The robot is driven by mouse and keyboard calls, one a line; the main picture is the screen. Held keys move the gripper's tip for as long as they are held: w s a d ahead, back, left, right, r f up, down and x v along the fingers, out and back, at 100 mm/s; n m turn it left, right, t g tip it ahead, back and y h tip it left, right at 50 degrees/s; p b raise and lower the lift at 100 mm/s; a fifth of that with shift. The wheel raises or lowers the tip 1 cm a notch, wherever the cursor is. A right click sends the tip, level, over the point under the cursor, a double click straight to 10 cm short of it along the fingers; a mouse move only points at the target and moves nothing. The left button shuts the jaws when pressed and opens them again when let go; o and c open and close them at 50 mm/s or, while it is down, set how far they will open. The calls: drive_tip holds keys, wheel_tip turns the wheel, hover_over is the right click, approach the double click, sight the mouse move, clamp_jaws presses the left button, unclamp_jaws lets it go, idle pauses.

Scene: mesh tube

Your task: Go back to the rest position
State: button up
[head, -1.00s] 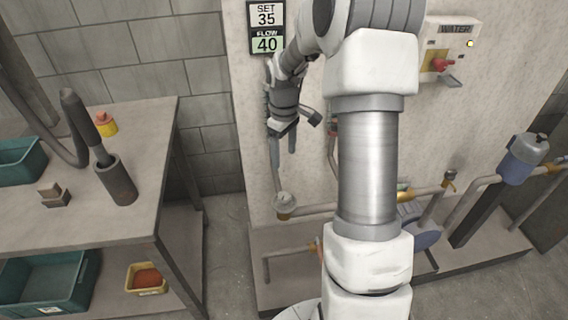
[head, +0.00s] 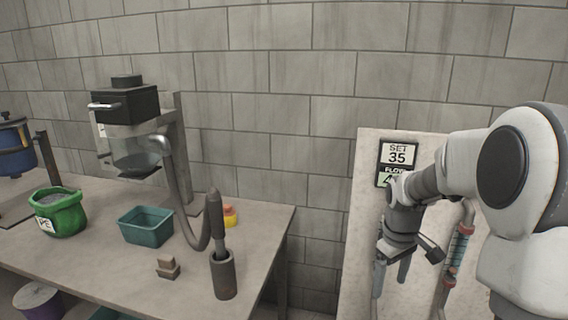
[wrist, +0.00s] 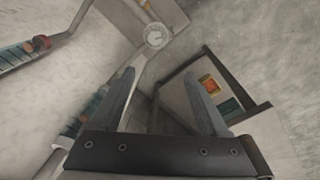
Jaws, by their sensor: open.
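My gripper (head: 391,277) hangs pointing down at the right of the head view, in front of the pale panel (head: 357,219). Its two fingers are apart, with nothing between them. In the wrist view my gripper (wrist: 165,92) also shows open and empty, its fingers spread over the floor and a pipe. My arm fills the right edge of the head view. No object is held.
A workbench (head: 105,190) at left holds a green PE bag (head: 62,213), a teal bin (head: 146,226), a machine with a black top (head: 125,105) and a hose tool in a dark cup (head: 223,275). A SET/FLOW sign (head: 397,155) is close behind my arm.

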drive_tip(key=s+a+r+m+t+p, duration=0.1)
drive_tip(key=s+a+r, duration=0.25)
drive_tip(key=r, duration=0.35)
drive_tip(key=s+a+r+m+t+p, duration=0.1)
drive_tip(key=s+a+r+p, duration=0.15)
drive_tip(key=s+r, duration=0.3)
drive_tip(key=s+a+r+m+t+p, duration=0.1)
drive_tip(key=s+a+r, duration=0.1)
drive_tip(key=s, duration=0.4)
drive_tip(key=s+a+r+m+t+p, duration=0.2)
drive_tip(key=s+a+r, duration=0.1)
drive_tip(key=s+r, duration=0.2)
drive_tip(key=shift+s+a+y, duration=0.15)
drive_tip(key=shift+s+y, duration=0.15)
drive_tip(key=shift+s, duration=0.55)
idle(1.8)
